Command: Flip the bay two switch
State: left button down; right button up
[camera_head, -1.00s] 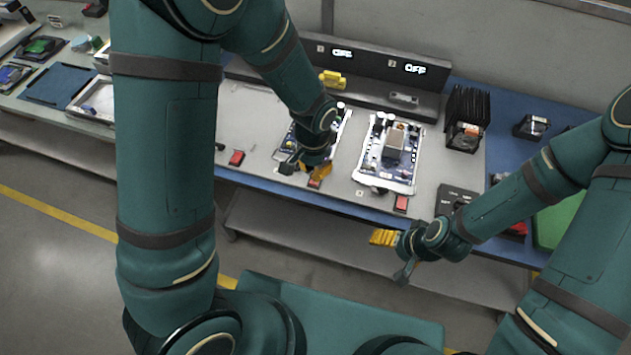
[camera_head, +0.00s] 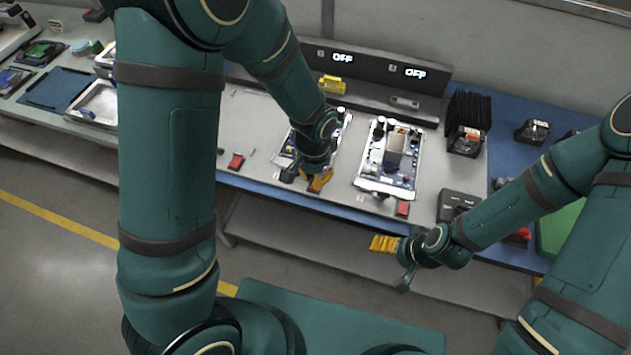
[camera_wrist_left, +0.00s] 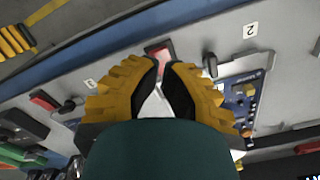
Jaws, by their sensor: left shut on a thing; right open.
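My left gripper (camera_head: 318,184) is at the front edge of the bench, over the middle red switch, which it hides in the head view. In the left wrist view the yellow fingers (camera_wrist_left: 163,75) close in on this red switch (camera_wrist_left: 160,57), beside a "2" label (camera_wrist_left: 251,30). The fingertips are shut on it; the exact contact is hard to see. The bay two display (camera_head: 342,57) reads OFF. My right gripper (camera_head: 384,244) is open and empty, in front of the bench edge.
Other red switches sit left (camera_head: 236,161) and right (camera_head: 402,208). A circuit board (camera_head: 390,160) lies right of my left gripper, and another board (camera_head: 335,135) is partly behind it. A second display (camera_head: 415,72) reads OFF. A black finned block (camera_head: 468,115) stands at the right.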

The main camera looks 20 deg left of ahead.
pick_arm(q)
jog(key=shift+f+b, duration=1.2)
jog(key=shift+f, duration=0.3)
dwell(1.3)
jog(key=shift+s+f+b, duration=0.2)
jog(key=shift+f+b, duration=0.15)
jog(key=shift+r, duration=0.1)
dwell(0.3)
jog(key=shift+w+r+p, duration=0.2)
jog(key=shift+r+p, duration=2.6)
jog(key=shift+r, duration=0.65)
jog(key=shift+f, duration=0.1)
